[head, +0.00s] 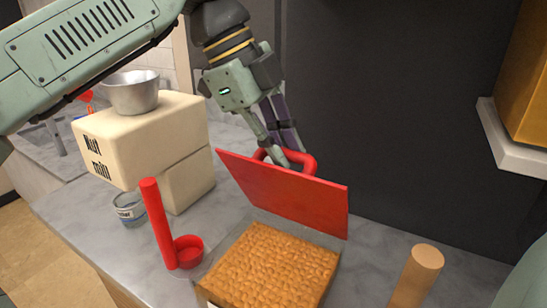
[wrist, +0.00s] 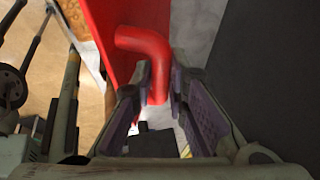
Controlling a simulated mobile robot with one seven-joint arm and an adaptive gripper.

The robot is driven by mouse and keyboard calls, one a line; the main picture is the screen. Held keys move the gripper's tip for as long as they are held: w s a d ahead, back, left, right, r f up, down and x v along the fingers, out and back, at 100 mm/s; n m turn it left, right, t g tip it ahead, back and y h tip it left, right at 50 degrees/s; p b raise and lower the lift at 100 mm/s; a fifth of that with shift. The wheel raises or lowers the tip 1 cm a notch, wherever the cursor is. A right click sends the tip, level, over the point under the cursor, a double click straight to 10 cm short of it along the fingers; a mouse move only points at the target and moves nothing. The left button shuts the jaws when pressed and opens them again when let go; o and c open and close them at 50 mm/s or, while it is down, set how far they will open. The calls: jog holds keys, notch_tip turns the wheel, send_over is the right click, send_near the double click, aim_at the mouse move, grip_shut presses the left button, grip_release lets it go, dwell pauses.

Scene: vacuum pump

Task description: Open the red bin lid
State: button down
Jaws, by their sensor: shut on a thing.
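The red bin lid (head: 285,194) stands raised and tilted at the back edge of a see-through bin (head: 247,219). Textured orange-brown contents (head: 270,265) show in the open bin. My gripper (head: 281,157) is behind the raised lid, with its fingers at the red loop handle (head: 308,161). In the wrist view my gripper (wrist: 160,80) is shut on the handle (wrist: 145,42), a finger on each side, and the lid (wrist: 100,25) is to the left. Part of the handle is hidden by the fingers and lid.
Left of the bin stand a red scoop (head: 187,250) with an upright handle, a tin (head: 130,210) and stacked cream boxes (head: 150,140) bearing a metal bowl (head: 135,92). A wooden cylinder (head: 417,277) stands at right. A dark wall (head: 410,110) rises close behind.

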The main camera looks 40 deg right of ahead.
jog(key=shift+w+d+f, duration=0.15)
jog(key=shift+w+d, duration=0.05)
jog(key=shift+d, duration=0.2)
jog(key=c, duration=2)
grip_release()
jog(key=shift+c, duration=0.2)
jog(key=shift+o, duration=1.3)
jog(key=shift+w+d, duration=0.1)
jog(key=shift+d, duration=0.05)
jog(key=shift+o, duration=1.1)
jog(key=v, duration=0.7)
jog(key=shift+r, duration=0.4)
